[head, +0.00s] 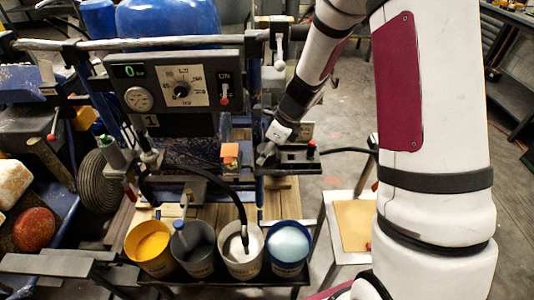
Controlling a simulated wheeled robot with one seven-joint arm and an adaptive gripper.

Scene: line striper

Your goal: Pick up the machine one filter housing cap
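The machine marked "1" (170,92) has a black control panel with a gauge, a dial and an ON switch. My gripper (264,156) is low at its right side, just at a dark flat part (295,160) with a red knob. The gripper is small in view and its fingers are against dark parts, so I cannot tell whether it is open or holds anything. I cannot make out the filter housing cap for certain; it may be hidden by the gripper or be one of the small dark parts there.
Several paint buckets, including a yellow one (150,248) and a light blue one (288,248), stand in front of the machine. An orange block (230,152) is left of the gripper. A white-framed stand (353,224) is at right. A blue tank (168,18) is behind the panel.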

